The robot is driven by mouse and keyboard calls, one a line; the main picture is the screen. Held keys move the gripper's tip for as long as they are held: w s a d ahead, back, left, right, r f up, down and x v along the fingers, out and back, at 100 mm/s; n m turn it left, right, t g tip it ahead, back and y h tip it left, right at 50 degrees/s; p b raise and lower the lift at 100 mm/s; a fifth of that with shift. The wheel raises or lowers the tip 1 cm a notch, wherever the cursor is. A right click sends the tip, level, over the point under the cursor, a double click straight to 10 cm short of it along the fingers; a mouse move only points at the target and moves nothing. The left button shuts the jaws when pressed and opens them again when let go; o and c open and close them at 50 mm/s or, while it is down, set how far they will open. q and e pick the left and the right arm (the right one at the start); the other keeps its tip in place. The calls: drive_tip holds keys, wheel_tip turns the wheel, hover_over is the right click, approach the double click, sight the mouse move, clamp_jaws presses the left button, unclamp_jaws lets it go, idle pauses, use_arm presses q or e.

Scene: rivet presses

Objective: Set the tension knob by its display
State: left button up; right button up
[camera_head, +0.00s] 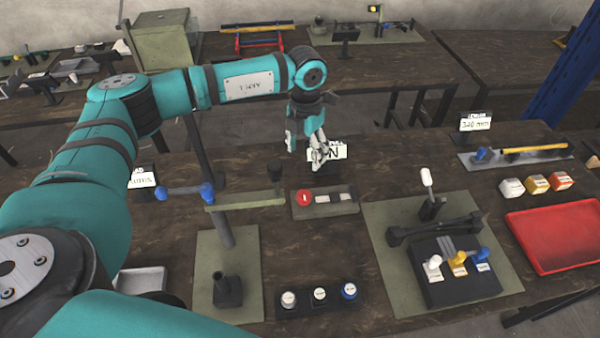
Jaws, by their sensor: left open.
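My left arm reaches in from the left, and my left gripper (319,155) points down over the middle of the workbench. It is open. A small white display (340,151) stands right behind its fingers; an "N" shows, and the rest of the reading is covered by the gripper. I cannot make out the tension knob; the fingers may hide it. Just in front of the gripper is a grey control box (344,210) with a red round button (304,198). My right gripper is not in view.
A lever press (228,245) stands at left centre, with a display (142,178) beside it. A green mat (390,290) holds a fixture with coloured knobs. A "320 mm" display (475,122), coloured blocks (537,184) and a red tray (555,238) are at right. Capped pots (319,295) stand in front.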

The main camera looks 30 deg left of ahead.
use_arm(q)
drive_tip(key=p, duration=0.2)
hover_over(304, 194)
wheel_tip(304, 194, down, 4)
wheel_tip(304, 194, down, 12)
drive_tip(key=p, duration=0.2)
drive_tip(key=shift+r+p, duration=0.25)
drive_tip(key=shift+p, duration=0.1)
drive_tip(key=shift+f, duration=0.6)
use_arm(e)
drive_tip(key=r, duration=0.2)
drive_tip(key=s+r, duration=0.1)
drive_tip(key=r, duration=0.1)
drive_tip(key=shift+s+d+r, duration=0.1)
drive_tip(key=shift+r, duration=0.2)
use_arm(q)
drive_tip(key=shift+c, duration=0.8)
drive_tip(key=c, duration=1)
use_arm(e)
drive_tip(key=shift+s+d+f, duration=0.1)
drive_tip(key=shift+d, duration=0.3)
